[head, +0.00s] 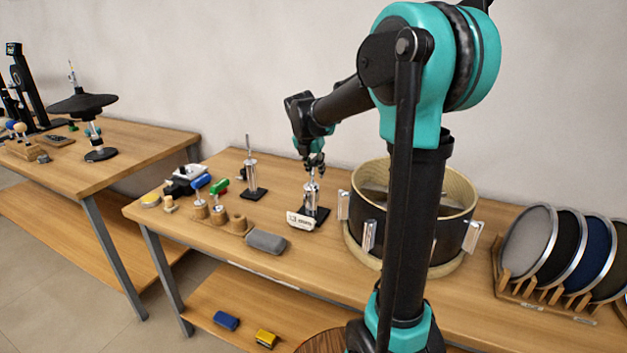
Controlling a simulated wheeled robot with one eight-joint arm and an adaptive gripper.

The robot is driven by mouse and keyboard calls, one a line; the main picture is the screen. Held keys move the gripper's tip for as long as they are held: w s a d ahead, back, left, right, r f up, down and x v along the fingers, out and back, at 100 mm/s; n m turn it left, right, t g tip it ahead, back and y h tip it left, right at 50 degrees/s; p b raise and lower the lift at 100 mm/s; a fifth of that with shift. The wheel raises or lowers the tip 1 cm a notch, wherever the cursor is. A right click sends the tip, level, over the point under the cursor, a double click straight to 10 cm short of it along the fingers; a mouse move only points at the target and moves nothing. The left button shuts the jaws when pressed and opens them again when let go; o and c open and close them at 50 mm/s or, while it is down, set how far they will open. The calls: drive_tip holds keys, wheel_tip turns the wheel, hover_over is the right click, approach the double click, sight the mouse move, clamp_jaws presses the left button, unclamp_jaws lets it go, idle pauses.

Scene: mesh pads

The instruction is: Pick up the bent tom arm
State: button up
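A metal post piece (311,196) stands upright on a black base behind a white label block, left of the drum shell. It may be the bent tom arm, but its top is hidden by my gripper and I cannot make out a bend. My gripper (314,168) points down right at the top of this piece. Its fingers are too small to tell whether they are open or shut on it. A second metal piece with a thin upright rod (250,172) stands on its own black base to the left.
A drum shell (366,237) stands close to the right of my gripper. A rack of round mesh pads (530,243) is at the far right. Wooden holders with blue and green-handled tools (218,212) and a grey pad (266,242) lie left. Another table (120,150) stands further left.

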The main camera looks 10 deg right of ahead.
clamp_jaws()
drive_tip(key=shift+r, duration=0.15)
wheel_tip(320, 180, up, 25)
drive_tip(key=shift+r, duration=0.15)
idle(0.9)
